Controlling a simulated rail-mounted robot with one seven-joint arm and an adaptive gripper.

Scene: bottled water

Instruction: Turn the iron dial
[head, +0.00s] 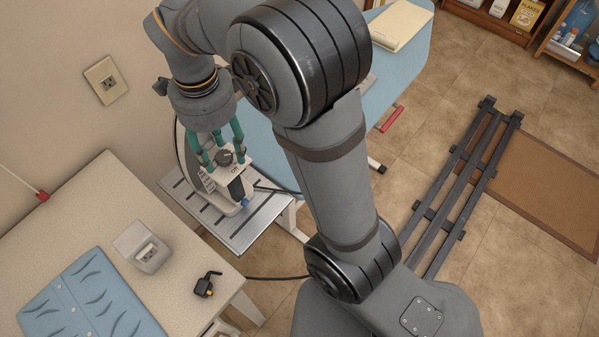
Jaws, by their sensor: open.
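The iron (212,183) stands upright on a slatted metal stand (250,228) below my gripper. Its dark round dial (224,157) faces up, with markings on the pale surface around it. My gripper (222,150) points down over the iron with its teal fingers apart. The fingers come down around the dial, with the dial showing between them. Whether any finger touches the dial cannot be told from this view.
A blue ironing board (408,65) is behind my arm. A dark cord (275,191) runs right from the iron.

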